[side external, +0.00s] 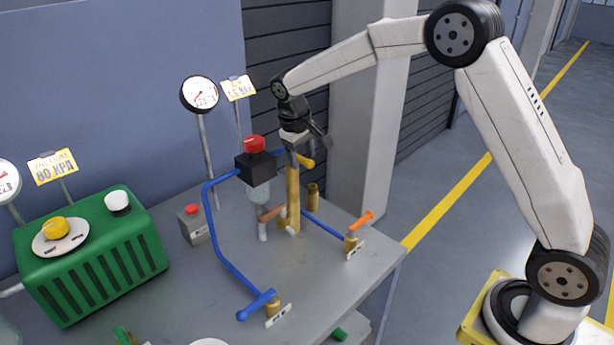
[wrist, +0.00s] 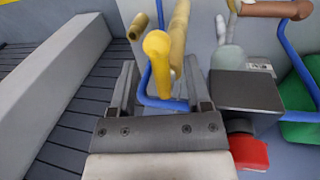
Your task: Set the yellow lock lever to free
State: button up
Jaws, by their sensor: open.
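The yellow lock lever (side external: 305,160) sticks out near the top of a brass post (side external: 293,205) on the grey bench, in the side view. In the wrist view the lever (wrist: 158,62) points toward the camera, its rounded end between my two fingers. My gripper (wrist: 160,68) is open, with one finger on each side of the lever and gaps showing. In the side view my gripper (side external: 308,146) is at the post's top, just above the lever. Whether a finger touches the lever cannot be told. The lever's base and any free or lock marking are hidden or too small to read.
A black block (side external: 256,168) with a red cap (side external: 254,144) stands close left of the post. Blue pipes (side external: 211,225) run around it. A blue-handled valve (side external: 257,305) and an orange-handled valve (side external: 358,222) sit on the bench (side external: 315,275). A green unit (side external: 95,255) stands left.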

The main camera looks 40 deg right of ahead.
grip_shut()
jog(key=shift+d+n, duration=0.15)
jog(key=shift+n, duration=0.25)
jog(key=shift+w+d+r+n+t+y, duration=0.1)
jog(key=shift+w+d+n+t+y, duration=0.45)
jog(key=shift+n, duration=2.3)
jog(key=shift+w+d+f+n+t+y, duration=0.2)
jog(key=shift+w+d+n, duration=0.45)
jog(key=shift+n, duration=2.25)
jog(key=shift+w+d+r+n+t+y, duration=0.2)
jog(key=shift+w+d+n+t+y, duration=0.3)
jog(key=shift+n, duration=2.35)
jog(key=shift+w+d, duration=0.1)
jog(key=shift+d, duration=0.1)
